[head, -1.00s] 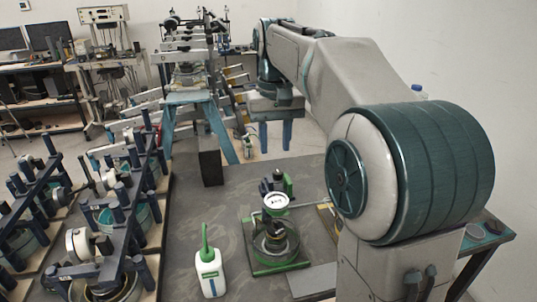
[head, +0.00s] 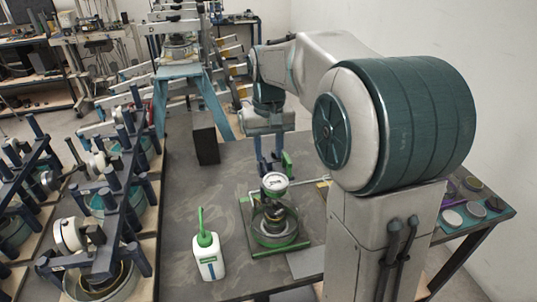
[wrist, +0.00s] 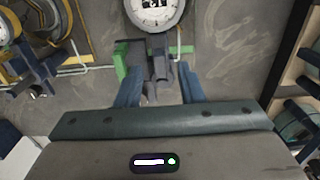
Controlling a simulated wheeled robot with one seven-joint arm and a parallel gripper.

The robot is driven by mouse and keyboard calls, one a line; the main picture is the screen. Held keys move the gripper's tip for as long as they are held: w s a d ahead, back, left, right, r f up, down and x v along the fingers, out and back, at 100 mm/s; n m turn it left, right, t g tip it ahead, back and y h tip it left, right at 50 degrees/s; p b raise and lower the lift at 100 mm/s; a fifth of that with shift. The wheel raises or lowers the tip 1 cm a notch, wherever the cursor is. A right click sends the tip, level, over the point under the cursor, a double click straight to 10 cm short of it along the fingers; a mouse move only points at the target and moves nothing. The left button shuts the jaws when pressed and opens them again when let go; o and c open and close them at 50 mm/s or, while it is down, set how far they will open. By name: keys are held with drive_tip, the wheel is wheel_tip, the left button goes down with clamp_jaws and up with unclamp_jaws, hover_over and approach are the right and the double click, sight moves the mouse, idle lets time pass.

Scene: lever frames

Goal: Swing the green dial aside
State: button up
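The dial (head: 275,182) has a round white face with dark markings and sits above a round glass bowl on a green-framed stand (head: 283,247). It also shows at the top of the wrist view (wrist: 153,12), partly cut off. My gripper (head: 270,172) points down just behind the dial in the head view. In the wrist view, its two blue fingers (wrist: 160,88) are apart, with a dark grey bracket (wrist: 160,72) between them. I cannot tell whether either finger touches it. A green block (wrist: 121,62) is beside the left finger.
A white bottle with a green spout (head: 207,255) stands left of the stand. A black block (head: 206,145) stands farther back. A rack of blue posts (head: 125,195) lines the left.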

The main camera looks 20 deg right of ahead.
drive_tip(key=shift+f, duration=1)
clamp_jaws()
